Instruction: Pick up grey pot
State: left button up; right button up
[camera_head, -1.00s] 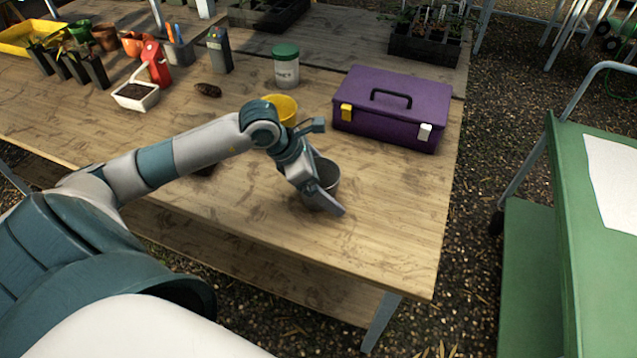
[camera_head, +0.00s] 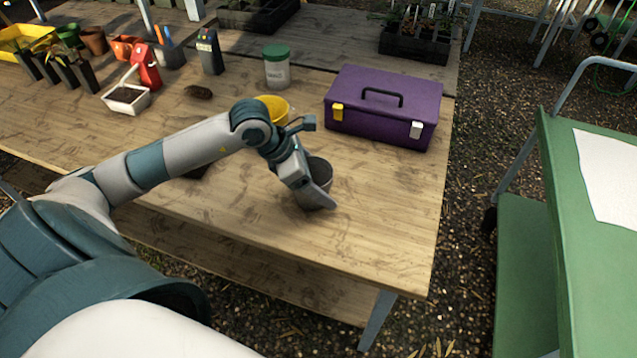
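The grey pot (camera_head: 321,171) is a small dark-grey round pot near the front right of the wooden table. My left gripper (camera_head: 317,196) is right at the pot, and one finger covers its near-left side. The other finger is hidden, so I cannot tell whether the fingers are closed on the pot. The pot looks upright and appears to be at table level. My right gripper is not in view.
A yellow pot (camera_head: 273,107) stands just behind my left wrist. A purple toolbox (camera_head: 384,106) is behind and right of the grey pot. A white jar with a green lid (camera_head: 277,69) stands farther back. The table's front right corner (camera_head: 405,270) is clear.

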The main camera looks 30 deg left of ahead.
pick_arm(q)
jog(key=shift+r, duration=0.7)
notch_tip(320, 180, up, 2)
jog(key=shift+r+b, duration=0.2)
jog(key=shift+b, duration=0.4)
jog(key=s+d+r+p, duration=0.6)
jog(key=s+d+p, duration=0.2)
jog(key=p, duration=0.2)
jog(key=shift+s+r+p, duration=0.25)
jog(key=shift+r+p, duration=0.15)
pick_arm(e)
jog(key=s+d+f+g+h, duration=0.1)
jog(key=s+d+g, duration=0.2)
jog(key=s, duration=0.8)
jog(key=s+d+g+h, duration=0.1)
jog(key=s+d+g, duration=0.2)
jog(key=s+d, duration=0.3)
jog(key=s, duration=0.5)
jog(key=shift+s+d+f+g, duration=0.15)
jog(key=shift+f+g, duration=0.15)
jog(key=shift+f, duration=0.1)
